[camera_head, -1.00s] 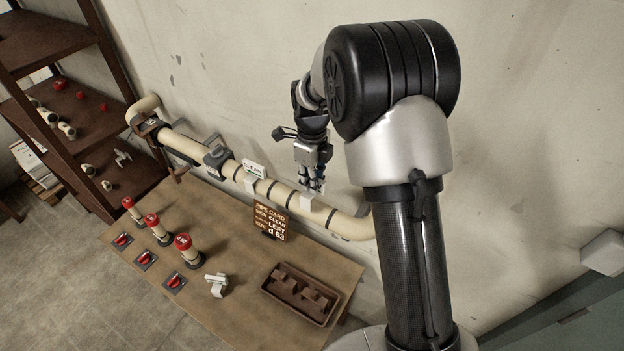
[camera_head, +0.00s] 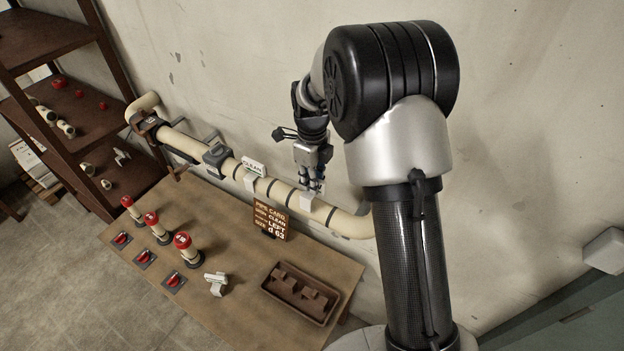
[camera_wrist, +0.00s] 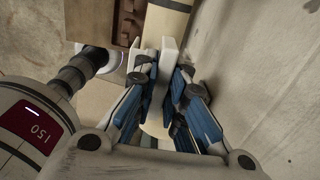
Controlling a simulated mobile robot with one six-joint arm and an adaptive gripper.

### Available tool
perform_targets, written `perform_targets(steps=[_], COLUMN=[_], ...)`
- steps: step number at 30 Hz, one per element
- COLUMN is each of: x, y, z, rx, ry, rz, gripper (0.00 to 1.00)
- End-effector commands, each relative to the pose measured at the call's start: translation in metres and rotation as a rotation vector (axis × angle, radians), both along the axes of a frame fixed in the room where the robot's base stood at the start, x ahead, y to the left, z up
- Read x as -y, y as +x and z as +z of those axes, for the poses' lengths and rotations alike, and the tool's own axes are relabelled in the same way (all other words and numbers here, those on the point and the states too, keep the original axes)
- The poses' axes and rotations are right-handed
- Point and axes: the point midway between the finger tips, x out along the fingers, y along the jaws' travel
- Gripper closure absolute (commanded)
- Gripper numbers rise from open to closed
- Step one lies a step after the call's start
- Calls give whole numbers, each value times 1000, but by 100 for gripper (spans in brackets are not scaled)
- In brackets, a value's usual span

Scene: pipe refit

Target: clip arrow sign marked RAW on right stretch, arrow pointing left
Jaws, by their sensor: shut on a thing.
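My gripper (camera_head: 312,187) is at the right stretch of the cream pipe (camera_head: 345,224), fingers pointing down. It is shut on a white sign (camera_wrist: 167,70), seen edge-on between the blue fingers in the wrist view. The sign's white clip (camera_head: 306,201) shows at the pipe just below the fingers; I cannot tell whether it is fully seated. The sign's lettering and arrow cannot be read. Another sign (camera_head: 254,166), apparently marked CLEAN, stands clipped on the pipe further left. A brown pipe card (camera_head: 270,219) stands in front and reads CLEAN, LEFT, d 63.
A white clip piece (camera_head: 216,283) and a brown tray (camera_head: 300,293) lie on the wooden table (camera_head: 228,240). Several red-topped fittings (camera_head: 186,247) and red switches stand at its left. A grey clamp (camera_head: 216,156) holds the pipe. The wall is close behind; shelves (camera_head: 72,100) stand left.

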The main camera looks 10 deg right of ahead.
Motion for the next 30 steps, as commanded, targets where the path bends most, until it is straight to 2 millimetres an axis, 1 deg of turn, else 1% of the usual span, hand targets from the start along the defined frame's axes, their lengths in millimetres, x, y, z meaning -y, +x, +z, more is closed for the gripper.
perform_targets(steps=[11, 21, 30], x=[0, 0, 0], y=[0, 0, 0], z=[0, -9, -10], rx=[0, 0, 0], ry=[0, 0, 0], rz=[0, 0, 0], gripper=[100, 100, 100])
